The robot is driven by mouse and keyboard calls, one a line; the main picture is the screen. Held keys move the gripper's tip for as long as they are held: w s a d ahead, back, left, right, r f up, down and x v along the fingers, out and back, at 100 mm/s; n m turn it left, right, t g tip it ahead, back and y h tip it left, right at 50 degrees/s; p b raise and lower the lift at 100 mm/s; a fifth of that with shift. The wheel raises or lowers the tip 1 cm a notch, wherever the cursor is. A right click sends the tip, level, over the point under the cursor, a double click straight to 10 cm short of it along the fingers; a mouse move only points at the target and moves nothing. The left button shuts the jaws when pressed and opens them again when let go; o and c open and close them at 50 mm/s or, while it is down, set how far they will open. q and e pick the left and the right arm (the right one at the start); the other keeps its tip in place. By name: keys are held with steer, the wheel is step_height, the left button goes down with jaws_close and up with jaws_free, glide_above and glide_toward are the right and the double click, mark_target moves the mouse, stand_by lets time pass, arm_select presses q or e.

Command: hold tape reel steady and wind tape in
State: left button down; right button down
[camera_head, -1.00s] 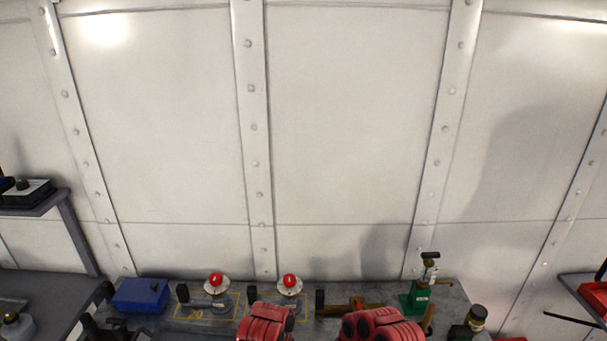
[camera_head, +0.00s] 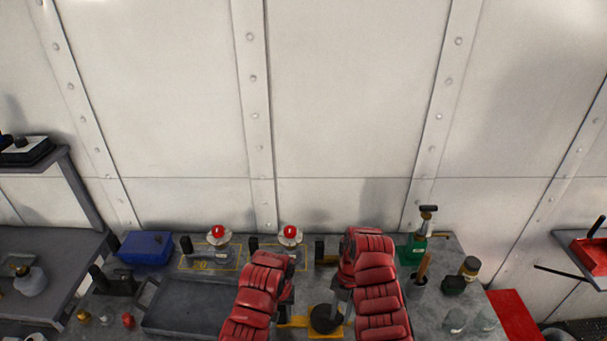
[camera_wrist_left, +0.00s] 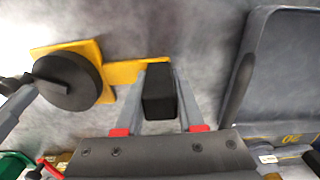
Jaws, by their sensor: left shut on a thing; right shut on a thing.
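The tape reel (camera_head: 325,319) is a black disc on a yellow base, low in the middle of the head view. In the left wrist view, the reel (camera_wrist_left: 68,84) has a dark crank arm across its top, and its yellow base (camera_wrist_left: 122,72) runs to a black block (camera_wrist_left: 158,92). My left gripper (camera_wrist_left: 158,106) is shut on this block, one finger on each side. In the head view my left gripper (camera_head: 284,312) is left of the reel. My right gripper (camera_head: 342,298) is at the reel's far right side, shut at the crank's dark handle (camera_wrist_left: 12,84); its exact grasp is partly hidden.
A grey tray (camera_head: 190,333) lies left of my left arm. Red-topped fittings (camera_head: 290,235), a blue box (camera_head: 145,248) and a green jack (camera_head: 411,251) stand at the back. A tool cup (camera_head: 418,288) and jars (camera_head: 455,320) stand close right of my right arm.

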steer(key=shift+w, duration=0.1)
steer(key=c, duration=0.5)
jaws_free()
steer(key=shift+c, duration=0.2)
steer(key=v, duration=0.7)
steer(key=shift+r, duration=0.25)
steer(key=shift+d, duration=0.1)
